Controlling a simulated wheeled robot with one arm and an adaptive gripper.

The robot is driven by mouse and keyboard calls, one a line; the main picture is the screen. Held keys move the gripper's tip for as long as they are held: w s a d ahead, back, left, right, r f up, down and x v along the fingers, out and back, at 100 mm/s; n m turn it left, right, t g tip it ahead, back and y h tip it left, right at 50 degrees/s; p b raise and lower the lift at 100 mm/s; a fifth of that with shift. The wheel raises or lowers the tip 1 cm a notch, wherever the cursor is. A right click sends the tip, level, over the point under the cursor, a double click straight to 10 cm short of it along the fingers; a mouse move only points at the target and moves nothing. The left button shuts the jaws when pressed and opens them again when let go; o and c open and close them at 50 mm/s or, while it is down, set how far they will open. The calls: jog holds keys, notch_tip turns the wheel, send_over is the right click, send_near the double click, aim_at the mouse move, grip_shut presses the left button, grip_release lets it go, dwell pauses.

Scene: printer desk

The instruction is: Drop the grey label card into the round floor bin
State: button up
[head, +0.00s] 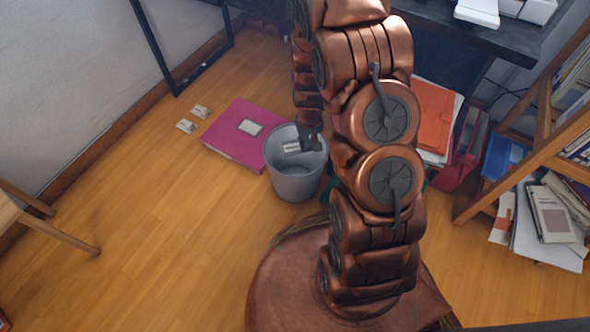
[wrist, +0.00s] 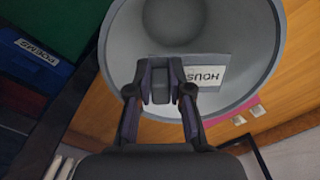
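The round grey bin (head: 294,188) stands on the wooden floor, mouth up. Its pale inner wall (wrist: 125,50) fills much of the wrist view. My gripper (head: 312,143) points down at the bin's mouth, and its fingertips (wrist: 161,88) show against the bin's inside. The fingers are closed in around a grey part of the label card (wrist: 207,74). The card's white label with dark lettering sticks out to the right in the wrist view. In the head view the card (head: 291,147) shows within the bin's rim. Its exact height there is hard to tell.
A magenta binder (head: 230,143) lies on the floor left of the bin, with two small pale pieces (head: 192,119) beyond it. A wooden shelf (head: 520,165) with books stands at the right. A dark desk (head: 440,25) is behind.

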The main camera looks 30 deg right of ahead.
jog(key=o, duration=0.6)
jog(key=shift+c, duration=0.2)
notch_tip(320, 180, up, 12)
dwell(0.5)
jog(key=s+a+r+p, duration=0.25)
jog(key=r+p, duration=0.35)
jog(key=r, duration=0.4)
jog(key=s+a+r+p, duration=0.2)
jog(key=s+r+p, duration=0.2)
jog(key=r+p, duration=0.45)
jog(key=s+a+r+p, duration=0.3)
jog(key=s+r+p, duration=0.15)
jog(key=r, duration=0.75)
jog(key=s+a+r+p, duration=0.1)
jog(key=s+r+p, duration=0.4)
jog(key=r+p, duration=0.2)
jog(key=s+a+r+n+g+p, duration=0.1)
jog(key=s+r+p, duration=0.5)
jog(key=r, duration=0.6)
jog(key=s+a+r+n+p, duration=0.1)
jog(key=s+a+r+p, duration=0.1)
jog(key=s+r+p, duration=0.4)
notch_tip(320, 180, up, 3)
jog(key=p, duration=0.2)
jog(key=shift+r+g+p, duration=0.15)
jog(key=shift+g+p, duration=0.15)
jog(key=shift+g, duration=0.1)
